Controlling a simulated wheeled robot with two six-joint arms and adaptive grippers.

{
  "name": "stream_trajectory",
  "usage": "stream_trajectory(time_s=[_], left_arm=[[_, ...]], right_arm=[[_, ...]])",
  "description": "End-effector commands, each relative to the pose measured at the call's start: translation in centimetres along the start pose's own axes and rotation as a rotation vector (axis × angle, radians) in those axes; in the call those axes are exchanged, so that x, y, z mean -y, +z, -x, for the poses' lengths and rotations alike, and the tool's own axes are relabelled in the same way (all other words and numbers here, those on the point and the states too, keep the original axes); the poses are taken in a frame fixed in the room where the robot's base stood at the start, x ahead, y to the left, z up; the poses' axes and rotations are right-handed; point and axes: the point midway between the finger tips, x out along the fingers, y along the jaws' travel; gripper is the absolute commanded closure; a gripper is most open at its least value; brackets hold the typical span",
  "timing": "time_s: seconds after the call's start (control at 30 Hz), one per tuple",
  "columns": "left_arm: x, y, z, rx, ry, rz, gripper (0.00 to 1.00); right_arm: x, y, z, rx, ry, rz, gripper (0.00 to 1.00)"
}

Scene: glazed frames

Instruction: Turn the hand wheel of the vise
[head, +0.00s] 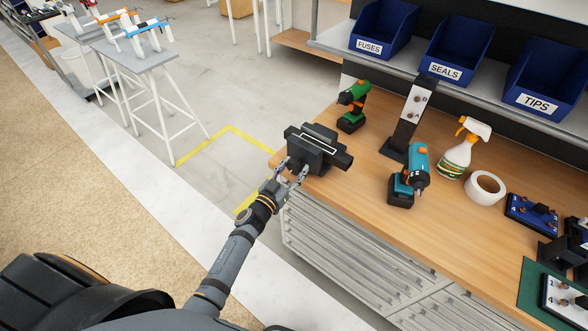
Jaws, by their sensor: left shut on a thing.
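The dark grey vise (318,150) stands on the near left corner of the wooden workbench (345,205). My left gripper (293,173) is at the vise's near left side, just over the bench edge. Its fingers are shut on a part at that end of the vise, where the hand wheel would be. The wheel itself is too small and too covered by the fingers to make out. My right gripper is not in the head view.
A green drill (352,107), a teal drill (409,178), a dark stand (408,125), a spray bottle (460,150) and a tape roll (485,188) stand right of the vise. Blue bins (457,50) sit on the shelf above. Open floor (205,160) lies left of the bench.

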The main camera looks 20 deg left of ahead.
Motion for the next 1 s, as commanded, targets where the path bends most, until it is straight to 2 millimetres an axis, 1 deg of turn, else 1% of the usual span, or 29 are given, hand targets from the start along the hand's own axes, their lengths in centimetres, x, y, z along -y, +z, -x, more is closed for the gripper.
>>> stream_trajectory(time_s=[1.0], left_arm=[[0.1,0.3,0.0,-0.082,0.041,-0.962,0.80]], right_arm=[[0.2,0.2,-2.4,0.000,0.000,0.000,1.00]])
